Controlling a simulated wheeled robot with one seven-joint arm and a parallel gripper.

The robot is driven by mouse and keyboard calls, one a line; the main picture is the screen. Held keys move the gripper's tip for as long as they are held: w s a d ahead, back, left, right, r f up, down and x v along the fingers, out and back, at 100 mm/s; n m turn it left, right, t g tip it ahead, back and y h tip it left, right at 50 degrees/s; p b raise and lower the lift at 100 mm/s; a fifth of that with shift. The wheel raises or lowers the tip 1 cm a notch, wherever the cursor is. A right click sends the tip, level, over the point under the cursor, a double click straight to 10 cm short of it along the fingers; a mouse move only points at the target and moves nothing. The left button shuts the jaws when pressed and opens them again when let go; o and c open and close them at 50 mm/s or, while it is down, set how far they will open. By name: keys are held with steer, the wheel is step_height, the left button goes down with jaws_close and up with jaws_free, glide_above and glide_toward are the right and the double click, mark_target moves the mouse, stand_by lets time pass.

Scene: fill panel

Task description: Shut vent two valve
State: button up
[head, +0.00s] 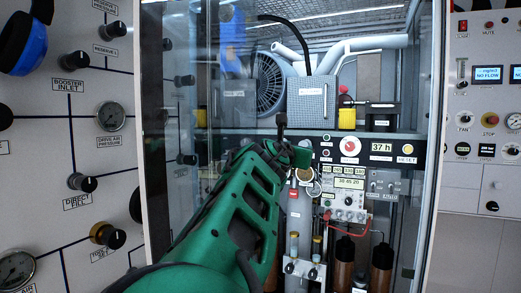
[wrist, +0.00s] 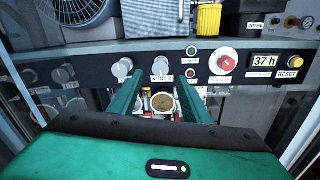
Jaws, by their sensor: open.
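The vent two valve (wrist: 160,66) is a light grey round knob on the dark panel strip, above a white label reading VENT 2. It shows in the wrist view, just beyond my gripper (wrist: 160,80). My gripper's two green fingers are spread apart, with the label between their tips and the knob just above it. Nothing is held, and I cannot tell whether the fingers touch the knob. In the head view my green gripper (head: 287,153) reaches into the glass-fronted cabinet and appears to hide the valve.
Another grey knob (wrist: 122,68) sits close left of the valve. To the right are a red button (wrist: 228,60), a 37 h display (wrist: 264,60) and a yellow reset button (wrist: 295,62). A round gauge (wrist: 162,103) lies below. Glass cabinet panes flank the arm.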

mark_target(303, 145)
steer(key=x, duration=0.7)
steer(key=shift+w+d, duration=0.1)
steer(key=c, duration=1)
